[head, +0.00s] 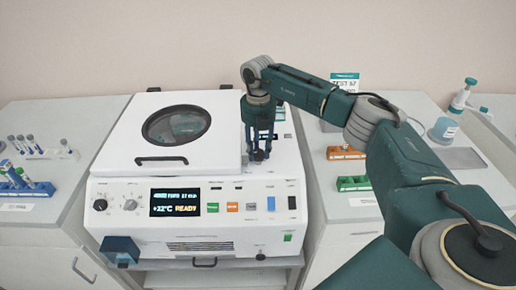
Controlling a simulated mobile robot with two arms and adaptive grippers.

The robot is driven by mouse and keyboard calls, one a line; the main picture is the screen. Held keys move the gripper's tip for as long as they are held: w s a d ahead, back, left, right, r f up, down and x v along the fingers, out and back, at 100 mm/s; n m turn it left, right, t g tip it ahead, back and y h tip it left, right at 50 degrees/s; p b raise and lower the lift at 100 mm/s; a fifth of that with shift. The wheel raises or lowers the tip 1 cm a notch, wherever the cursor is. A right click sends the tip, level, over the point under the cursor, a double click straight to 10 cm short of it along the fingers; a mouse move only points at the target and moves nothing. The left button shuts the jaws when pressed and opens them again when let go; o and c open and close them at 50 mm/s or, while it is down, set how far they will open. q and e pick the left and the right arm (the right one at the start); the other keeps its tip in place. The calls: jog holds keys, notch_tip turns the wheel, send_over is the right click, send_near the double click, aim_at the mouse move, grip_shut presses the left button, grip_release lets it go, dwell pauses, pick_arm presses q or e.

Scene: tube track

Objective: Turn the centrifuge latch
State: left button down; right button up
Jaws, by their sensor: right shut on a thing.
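The white centrifuge (110,200) stands in the middle of the head view. Its lid (215,112) is down, with a round dark window (177,124) and a black handle at the front. My right gripper (260,148) points down at the right front edge of the lid. It is shut on the small dark latch (258,156), which its fingers largely hide, so the latch's angle is hard to tell. The display (174,203) reads READY. My left gripper is not in view.
Racks with capped tubes (22,188) stand on the left counter. Orange (345,153) and green (353,183) racks, a wash bottle (444,128) and a grey tray (458,158) are on the right. A dark blue box (121,249) juts from the centrifuge's lower left front.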

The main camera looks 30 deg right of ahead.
aim_at(259, 151)
jog(key=shift+w+d+r+m, duration=0.25)
jog(key=shift+w+r+m, duration=0.1)
jog(key=shift+m, duration=0.25)
jog(key=o, duration=0.9)
jog(key=shift+o, duration=1.3)
jog(key=shift+s, duration=0.1)
jog(key=shift+f, duration=0.25)
jog(key=shift+r, duration=0.25)
notch_tip(259, 151, up, 12)
jog(key=shift+f, duration=0.2)
